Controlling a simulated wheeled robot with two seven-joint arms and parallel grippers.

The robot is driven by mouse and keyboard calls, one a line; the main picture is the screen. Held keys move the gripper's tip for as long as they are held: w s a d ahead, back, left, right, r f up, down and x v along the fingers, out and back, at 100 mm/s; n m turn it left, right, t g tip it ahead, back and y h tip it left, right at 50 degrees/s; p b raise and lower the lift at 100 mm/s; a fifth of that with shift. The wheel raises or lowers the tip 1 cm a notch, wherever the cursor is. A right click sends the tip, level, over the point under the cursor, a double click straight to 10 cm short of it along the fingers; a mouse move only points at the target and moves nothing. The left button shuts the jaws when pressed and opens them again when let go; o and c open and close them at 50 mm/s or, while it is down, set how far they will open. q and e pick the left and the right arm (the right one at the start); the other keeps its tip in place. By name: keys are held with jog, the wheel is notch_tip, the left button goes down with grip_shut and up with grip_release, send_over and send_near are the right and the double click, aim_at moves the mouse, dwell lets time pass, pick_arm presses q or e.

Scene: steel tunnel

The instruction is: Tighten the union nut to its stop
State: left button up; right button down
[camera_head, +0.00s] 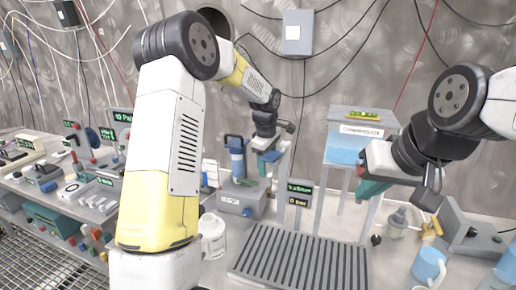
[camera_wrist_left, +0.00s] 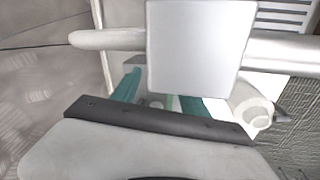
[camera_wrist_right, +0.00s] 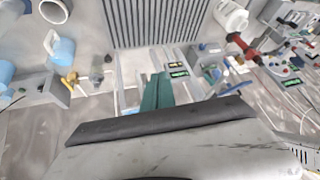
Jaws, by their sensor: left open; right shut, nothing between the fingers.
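A grey pipe run with a square metal block (camera_wrist_left: 200,45) crosses the left wrist view close up. A pale rounded fitting (camera_wrist_left: 252,108), possibly the union nut, sits at its right; I cannot tell for sure. My left gripper (camera_head: 268,160) is at the grey post in the head view. Its teal fingers (camera_wrist_left: 160,90) are apart, partly hidden behind the block; nothing is visibly held. My right gripper (camera_head: 372,188) hangs in front of the stand on the right, away from the pipe. Its teal fingers (camera_wrist_right: 157,92) are together and empty.
A blue filter housing (camera_head: 237,158) stands on a grey box left of the post. A ribbed grey tray (camera_head: 300,262) lies in front, with a white bottle (camera_head: 212,236) at its left. A stand with a spirit level (camera_head: 362,114) is behind my right gripper.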

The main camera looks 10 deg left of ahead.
pick_arm(q)
jog(key=s+a+r+m+t, duration=0.1)
jog(key=s+a+r+m, duration=0.2)
jog(key=s+r, duration=0.8)
jog(key=shift+a+r+m, duration=0.15)
jog(key=shift+a+m, duration=0.2)
jog(key=shift+m, duration=0.75)
